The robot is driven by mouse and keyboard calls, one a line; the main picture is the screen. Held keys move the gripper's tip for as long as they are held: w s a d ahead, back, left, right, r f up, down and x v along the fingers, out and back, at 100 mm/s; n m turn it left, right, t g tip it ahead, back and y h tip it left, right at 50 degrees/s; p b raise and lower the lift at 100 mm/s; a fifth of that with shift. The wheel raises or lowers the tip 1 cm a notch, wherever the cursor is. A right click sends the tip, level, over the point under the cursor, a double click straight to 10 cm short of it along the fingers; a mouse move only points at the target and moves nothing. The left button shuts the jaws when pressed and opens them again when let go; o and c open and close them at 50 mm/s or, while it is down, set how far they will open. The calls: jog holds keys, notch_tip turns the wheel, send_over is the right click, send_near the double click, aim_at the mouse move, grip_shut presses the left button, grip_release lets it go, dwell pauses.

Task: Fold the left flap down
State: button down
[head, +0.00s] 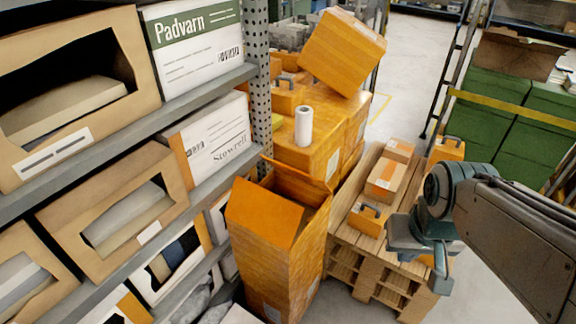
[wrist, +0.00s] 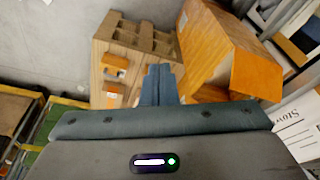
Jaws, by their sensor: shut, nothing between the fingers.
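A tall orange cardboard box (head: 283,262) stands at the lower middle of the head view, its top partly open with a dark gap. One flap (head: 262,212) slopes outward over the near-left side. Another flap (head: 298,174) stands raised along the back edge. In the wrist view the box (wrist: 205,45) is right of centre, with a flap (wrist: 256,76) spread at its right. My gripper (head: 439,276) points down over the pallet's right side, well to the right of the box. In the wrist view its fingers (wrist: 160,78) are together and empty, apart from any flap.
A wooden pallet (head: 378,258) carrying small orange boxes (head: 388,180) stands right of the tall box. A shelf rack (head: 150,100) with cartons lines the left. Stacked orange boxes and a white roll (head: 304,126) are behind. Grey floor (head: 405,65) is clear beyond.

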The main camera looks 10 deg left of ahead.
jog(key=w+a+f+n+h+b, duration=0.1)
jog(key=w+a+f+n+b, duration=0.15)
jog(key=w+a+f, duration=0.4)
jog(key=n+t+h+b, duration=0.35)
jog(key=n+t, duration=0.45)
jog(key=n, duration=0.3)
send_near(266, 193)
jog(key=shift+m, duration=0.25)
jog(key=x, duration=0.7)
jog(key=shift+s, duration=0.1)
jog(key=shift+g+p, duration=0.3)
jog(key=shift+p, duration=0.1)
